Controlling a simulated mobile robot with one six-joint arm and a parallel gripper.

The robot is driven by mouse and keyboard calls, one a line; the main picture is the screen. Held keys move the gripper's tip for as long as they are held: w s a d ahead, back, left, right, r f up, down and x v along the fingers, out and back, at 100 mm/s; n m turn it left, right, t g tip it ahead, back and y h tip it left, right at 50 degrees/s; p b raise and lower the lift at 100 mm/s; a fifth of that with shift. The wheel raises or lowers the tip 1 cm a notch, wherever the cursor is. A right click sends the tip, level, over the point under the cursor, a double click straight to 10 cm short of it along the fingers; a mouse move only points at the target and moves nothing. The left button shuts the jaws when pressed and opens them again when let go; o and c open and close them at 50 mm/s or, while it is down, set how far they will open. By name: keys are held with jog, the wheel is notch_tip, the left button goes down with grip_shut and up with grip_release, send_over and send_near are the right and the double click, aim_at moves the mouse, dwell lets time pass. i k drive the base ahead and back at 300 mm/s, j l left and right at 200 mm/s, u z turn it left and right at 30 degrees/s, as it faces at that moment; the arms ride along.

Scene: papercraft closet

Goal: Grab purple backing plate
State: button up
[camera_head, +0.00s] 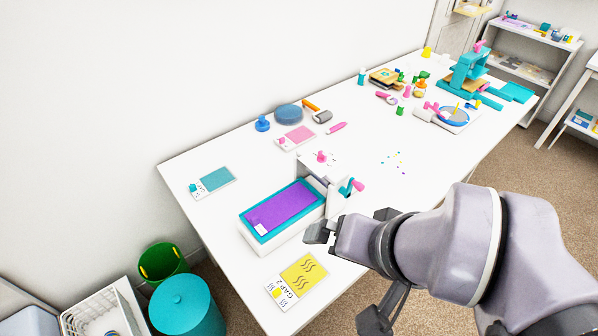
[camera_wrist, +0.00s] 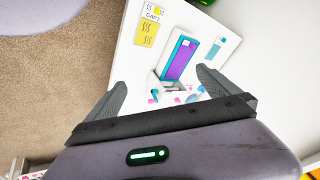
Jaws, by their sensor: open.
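The purple backing plate (camera_head: 281,207) lies flat in a white and teal tray-like machine (camera_head: 258,239) on the white table. A small white tab sits at the plate's near left corner. In the wrist view the purple plate (camera_wrist: 181,60) is seen from above, beyond the fingertips. My gripper (camera_head: 318,232) is to the right of the machine's near end, apart from the plate. In the wrist view my gripper (camera_wrist: 166,85) has its two fingers spread wide with nothing held between them.
A white upright part with a teal and pink handle (camera_head: 352,187) stands at the machine's right end. A yellow card (camera_head: 300,276) lies in front and a teal card (camera_head: 215,179) to the left. Tools and a teal press (camera_head: 470,70) stand farther back. Bins stand on the floor left.

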aim_at(268, 216)
jog(key=i+l+u, duration=0.1)
jog(key=u, duration=0.3)
jog(key=l+u, duration=0.2)
jog(key=u, duration=0.15)
jog(key=i+l+u, duration=0.1)
jog(key=u, duration=0.3)
jog(key=l, duration=0.1)
